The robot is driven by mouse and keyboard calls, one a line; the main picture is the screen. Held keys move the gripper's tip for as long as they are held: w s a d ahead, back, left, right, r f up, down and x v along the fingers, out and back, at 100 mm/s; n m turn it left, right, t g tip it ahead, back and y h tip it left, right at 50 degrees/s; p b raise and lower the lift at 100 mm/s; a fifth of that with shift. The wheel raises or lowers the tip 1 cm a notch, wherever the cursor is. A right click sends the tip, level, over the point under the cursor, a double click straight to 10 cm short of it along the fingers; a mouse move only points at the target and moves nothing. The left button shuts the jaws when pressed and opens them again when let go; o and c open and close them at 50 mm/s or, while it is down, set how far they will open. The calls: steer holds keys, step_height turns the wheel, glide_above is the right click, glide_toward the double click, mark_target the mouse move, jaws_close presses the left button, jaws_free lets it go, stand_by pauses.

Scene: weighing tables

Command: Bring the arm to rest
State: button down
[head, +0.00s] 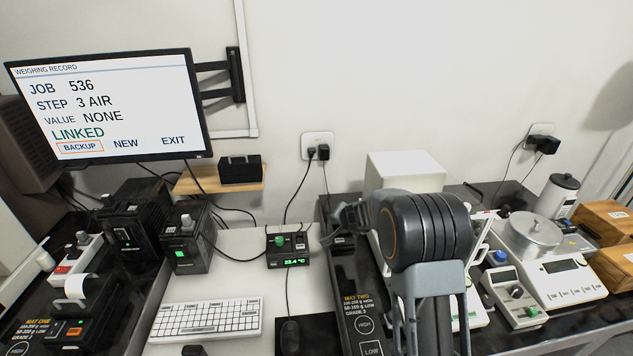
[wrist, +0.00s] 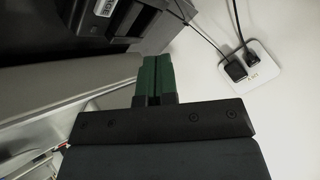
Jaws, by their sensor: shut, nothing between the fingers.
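My arm rises at the right of centre in the head view, with its thick dark ringed joint in front of a white box and part of the weighing tables. In the wrist view my gripper (wrist: 155,72) shows its two green fingers side by side, shut and empty. The fingers touch nothing that I can see. In the head view I cannot make out the fingers.
A monitor (head: 105,105) hangs at the left, reading step 3 AIR and LINKED. A keyboard (head: 205,319) and a small green-display box (head: 289,250) lie below it. A balance (head: 555,275) stands at the right. A wall socket (wrist: 264,66) with plugs is right of my fingers.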

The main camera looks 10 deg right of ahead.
steer(key=shift+a, duration=0.1)
steer(key=s+a+r+n+g+y, duration=0.1)
steer(key=s+a+n+g+y, duration=0.15)
steer(key=s, duration=0.55)
steer(key=s+a+r+n+g+y, duration=0.1)
steer(key=s+a+n+g, duration=0.15)
steer(key=s, duration=0.55)
steer(key=s+d+r+n+h, duration=0.1)
steer(key=s+r, duration=0.3)
steer(key=s, duration=0.5)
steer(key=s+d+r+n+h, duration=0.1)
steer(key=s+d+r+h, duration=0.2)
steer(key=s, duration=0.6)
step_height(320, 180, up, 3)
steer(key=shift+s+d+f+n, duration=0.2)
steer(key=shift+s+d+n, duration=0.1)
steer(key=shift+n, duration=0.1)
steer(key=shift+s+h, duration=0.1)
steer(key=shift+h, duration=0.15)
